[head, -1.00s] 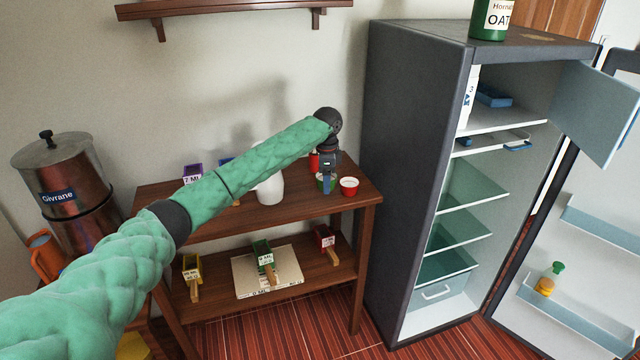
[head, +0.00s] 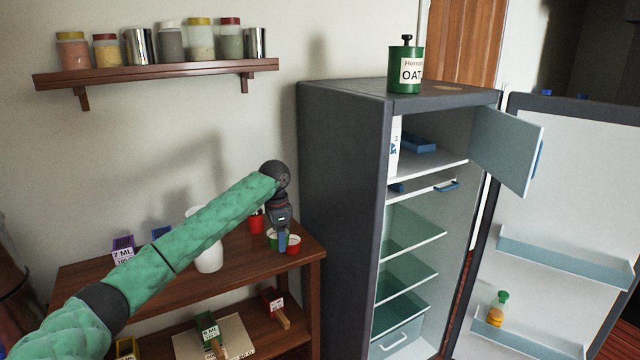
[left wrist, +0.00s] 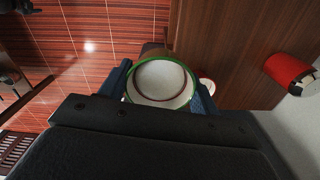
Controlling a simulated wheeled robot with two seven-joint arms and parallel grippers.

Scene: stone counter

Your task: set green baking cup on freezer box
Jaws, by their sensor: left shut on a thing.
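The green baking cup (head: 271,239) has a white inside and a green rim. It is at the right end of the wooden table's top, partly hidden by my left gripper (head: 282,243). In the left wrist view the cup (left wrist: 160,82) sits between the two blue fingers, which are shut on it. I cannot tell whether it is clear of the tabletop. The freezer box is the top compartment (head: 432,167) of the dark fridge, with its small door (head: 508,148) swung open. My right gripper is not in view.
A red cup (head: 293,246) stands close beside the green one, and a red can (head: 256,224) is behind. A white vase (head: 208,257) is to the left. The freezer compartment holds a white carton (head: 394,146) and a blue tray (head: 419,143). A green oat canister (head: 405,72) stands on the fridge.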

